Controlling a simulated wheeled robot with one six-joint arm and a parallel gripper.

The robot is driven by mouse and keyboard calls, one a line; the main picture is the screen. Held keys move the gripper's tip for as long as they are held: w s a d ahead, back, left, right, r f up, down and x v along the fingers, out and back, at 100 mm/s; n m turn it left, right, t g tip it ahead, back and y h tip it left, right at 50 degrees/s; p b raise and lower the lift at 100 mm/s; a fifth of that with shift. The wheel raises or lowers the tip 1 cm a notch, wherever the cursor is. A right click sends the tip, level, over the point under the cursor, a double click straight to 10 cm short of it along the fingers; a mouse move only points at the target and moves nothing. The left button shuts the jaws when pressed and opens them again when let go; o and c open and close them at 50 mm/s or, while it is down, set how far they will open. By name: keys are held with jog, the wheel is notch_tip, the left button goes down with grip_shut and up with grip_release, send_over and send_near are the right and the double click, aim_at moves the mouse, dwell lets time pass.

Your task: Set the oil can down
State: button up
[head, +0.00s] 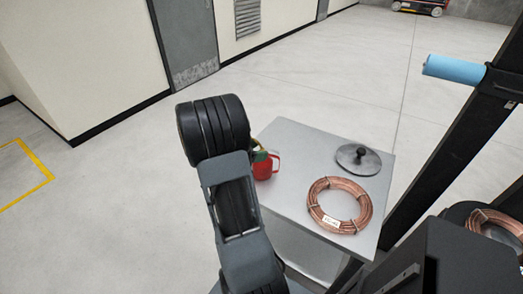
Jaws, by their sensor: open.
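The oil can (266,168) is red and shows just to the right of my arm, at the left part of the grey table (290,140). Its left side is hidden behind my arm. Something small and green-yellow shows at its top. It looks upright, but I cannot see its base well enough to tell its contact with the table. My arm rises in front of it, and the fingers of my gripper are hidden behind the arm links.
A copper tube coil (339,205) with a white label and a grey disc with a black knob (358,159) lie on the table. A black post with a blue roller (454,70) stands at right, near another copper coil (497,226).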

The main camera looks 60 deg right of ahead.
jog(key=w+a+r+n+t+y, duration=0.2)
jog(key=w+a+r+n+t, duration=0.4)
jog(key=w+a+n+t, duration=0.6)
jog(key=w+a+r+n+t+y, duration=0.2)
jog(key=w+a+r+n+t, duration=0.55)
jog(key=n, duration=0.85)
jog(key=s+a+f+n+g+y, duration=0.15)
jog(key=a+n+y, duration=0.25)
jog(key=a+n, duration=0.45)
jog(key=s+a+f+n+g+y, duration=0.1)
jog(key=s+a+f+n+y, duration=0.25)
jog(key=a+n, duration=0.55)
jog(key=s+f+n+g, duration=0.4)
jog(key=s+n+g, duration=0.2)
jog(key=s+n, duration=0.6)
jog(key=n, duration=0.2)
jog(key=shift+s+n+g, duration=0.3)
jog(key=shift+s+n, duration=0.05)
jog(key=shift+s, duration=0.05)
